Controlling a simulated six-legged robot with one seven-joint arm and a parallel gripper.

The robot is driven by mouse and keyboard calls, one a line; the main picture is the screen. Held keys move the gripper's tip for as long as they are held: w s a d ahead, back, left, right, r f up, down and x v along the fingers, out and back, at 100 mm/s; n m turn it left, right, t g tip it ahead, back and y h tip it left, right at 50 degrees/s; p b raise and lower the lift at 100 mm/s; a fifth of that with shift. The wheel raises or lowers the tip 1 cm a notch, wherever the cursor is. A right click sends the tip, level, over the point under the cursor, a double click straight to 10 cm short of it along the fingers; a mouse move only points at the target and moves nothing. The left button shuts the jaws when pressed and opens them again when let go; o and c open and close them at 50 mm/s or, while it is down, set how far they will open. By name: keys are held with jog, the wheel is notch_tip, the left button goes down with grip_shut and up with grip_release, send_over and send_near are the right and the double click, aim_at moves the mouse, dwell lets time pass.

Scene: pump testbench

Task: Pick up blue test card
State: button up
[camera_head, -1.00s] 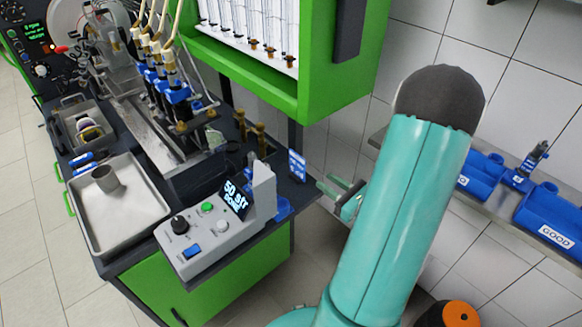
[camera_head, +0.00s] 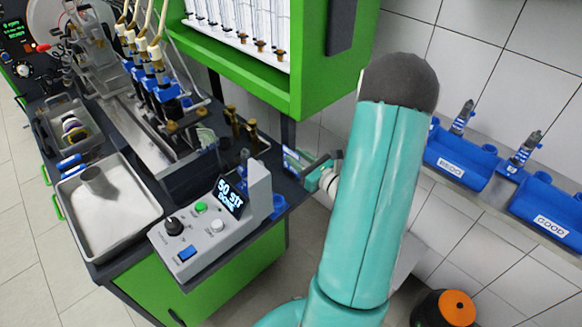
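The blue test card (camera_head: 292,166) stands at the right edge of the dark bench top, beside the green cabinet's post. It is small here and mostly covered by my gripper. My gripper (camera_head: 298,160) reaches in from the right, with its fingertips at the card. A sliver of blue shows around the fingers. I cannot tell whether the fingers are shut on the card or only around it. My teal arm hides part of the area to the right.
A grey control box (camera_head: 215,222) with a lit display stands just left and in front. The green cabinet (camera_head: 335,85) with glass tubes hangs above. A metal tray (camera_head: 75,235) lies left. Blue bins (camera_head: 455,163) sit on the right shelf.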

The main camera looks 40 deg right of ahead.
aim_at(292, 153)
jog(key=shift+w+a, duration=0.1)
jog(key=shift+w, duration=1.45)
grip_shut()
jog(key=shift+r, duration=0.15)
